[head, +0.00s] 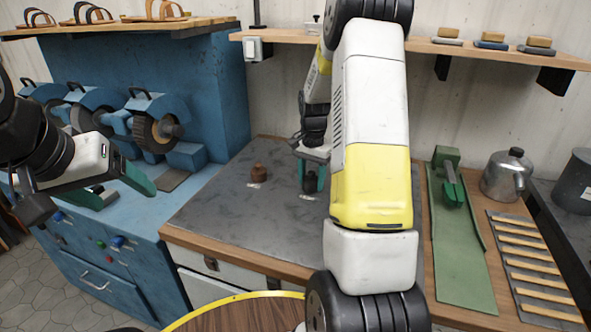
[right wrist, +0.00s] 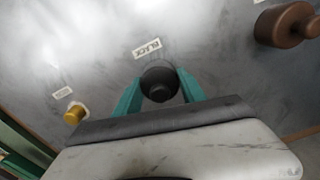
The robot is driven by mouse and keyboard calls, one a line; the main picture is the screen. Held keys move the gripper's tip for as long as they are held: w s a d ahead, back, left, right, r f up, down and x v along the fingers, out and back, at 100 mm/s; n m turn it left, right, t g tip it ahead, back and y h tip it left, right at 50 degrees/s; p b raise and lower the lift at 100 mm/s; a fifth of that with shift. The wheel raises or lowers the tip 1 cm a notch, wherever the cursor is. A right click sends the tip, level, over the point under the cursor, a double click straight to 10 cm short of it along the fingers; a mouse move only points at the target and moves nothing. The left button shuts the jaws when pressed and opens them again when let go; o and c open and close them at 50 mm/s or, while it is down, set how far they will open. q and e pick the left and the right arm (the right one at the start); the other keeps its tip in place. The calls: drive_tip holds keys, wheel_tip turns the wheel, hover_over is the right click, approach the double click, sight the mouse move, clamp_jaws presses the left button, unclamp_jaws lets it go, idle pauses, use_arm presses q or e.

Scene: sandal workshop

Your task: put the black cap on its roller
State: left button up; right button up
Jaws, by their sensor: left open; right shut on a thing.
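My right gripper (head: 312,181) is low over the grey worktop in the head view. In the right wrist view its two green fingers are shut on a round black piece (right wrist: 158,80) with a smaller dark knob, beside the label reading BLACK (right wrist: 147,48). I take this piece to be the black cap or its roller; from above I cannot tell whether both are there, or whether it touches the worktop. My left gripper (head: 118,185) is open and empty at the left, over the blue machine bench.
A brown knobbed piece (head: 258,174) stands on the worktop (head: 215,205), left of my right gripper. A small golden piece (right wrist: 75,113) stands by another label. A green tool stand (head: 460,250), metal pot (head: 507,175) and slatted rack (head: 535,265) are at right.

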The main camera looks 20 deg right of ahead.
drive_tip(key=o, duration=1.4)
wheel_tip(320, 180, up, 8)
drive_tip(key=shift+f, duration=0.25)
drive_tip(key=shift+r, duration=0.35)
drive_tip(key=s+a+r+n+t+y, duration=0.1)
drive_tip(key=s+a+r+n+t, duration=0.2)
drive_tip(key=s+a+r+n, duration=0.55)
drive_tip(key=s+a+r+n+t, duration=0.1)
drive_tip(key=s+a+r, duration=0.1)
drive_tip(key=s, duration=0.6)
drive_tip(key=s+a+r+n+t+y, duration=0.1)
drive_tip(key=s+a+r+t, duration=0.1)
drive_tip(key=s, duration=0.6)
wheel_tip(320, 180, up, 2)
drive_tip(key=shift+s+a+r, duration=0.2)
drive_tip(key=shift+a, duration=0.4)
